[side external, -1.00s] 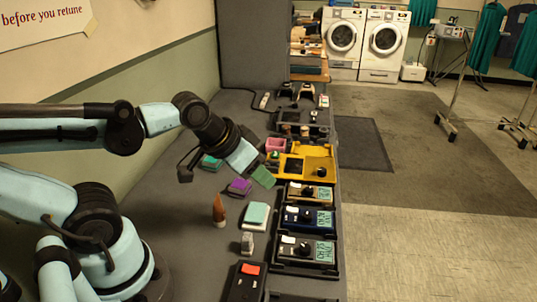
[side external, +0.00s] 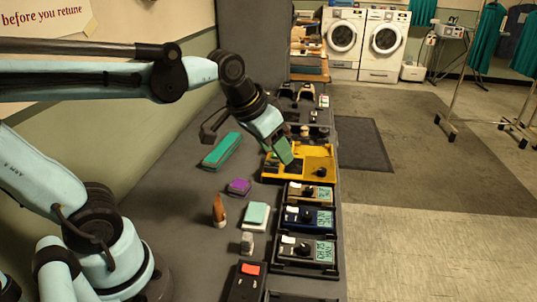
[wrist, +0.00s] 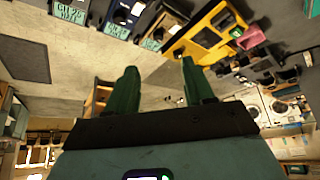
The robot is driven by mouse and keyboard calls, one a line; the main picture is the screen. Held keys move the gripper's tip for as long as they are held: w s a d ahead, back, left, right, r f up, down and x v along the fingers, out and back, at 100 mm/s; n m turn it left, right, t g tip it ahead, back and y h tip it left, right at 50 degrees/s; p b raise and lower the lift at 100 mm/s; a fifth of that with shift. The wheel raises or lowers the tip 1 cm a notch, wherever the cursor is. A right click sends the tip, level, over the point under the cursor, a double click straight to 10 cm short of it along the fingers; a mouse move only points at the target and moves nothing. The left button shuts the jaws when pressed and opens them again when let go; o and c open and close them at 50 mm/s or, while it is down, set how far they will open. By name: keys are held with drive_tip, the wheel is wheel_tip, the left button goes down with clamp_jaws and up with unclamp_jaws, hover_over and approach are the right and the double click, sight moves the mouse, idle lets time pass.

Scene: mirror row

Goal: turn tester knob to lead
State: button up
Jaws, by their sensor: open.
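A yellow tester case (side external: 325,151) stands in the row along the right edge of the bench, with a dark panel on its left part. A round black knob (side external: 321,172) sits at its near right. My gripper (side external: 288,157), with green fingers, is over the left part of the case, tilted, and apart from the knob. In the wrist view the fingers (wrist: 158,75) are spread with nothing between them. The yellow case also shows at the top of that view (wrist: 207,22). I cannot read which way the knob points.
Several pedals with displays, such as a blue one (side external: 308,219) and a grey one (side external: 304,250), stand nearer. A pink box (wrist: 251,35) is beside the case.

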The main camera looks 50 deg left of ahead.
drive_tip(key=w+r+g, duration=0.2)
drive_tip(key=w+r, duration=0.1)
drive_tip(key=w, duration=0.3)
drive_tip(key=g, duration=0.4)
hover_over(322, 169)
wheel_tip(322, 169, down, 6)
wheel_tip(322, 169, down, 12)
drive_tip(key=shift+d+r, duration=0.1)
drive_tip(key=shift+r, duration=0.1)
clamp_jaws()
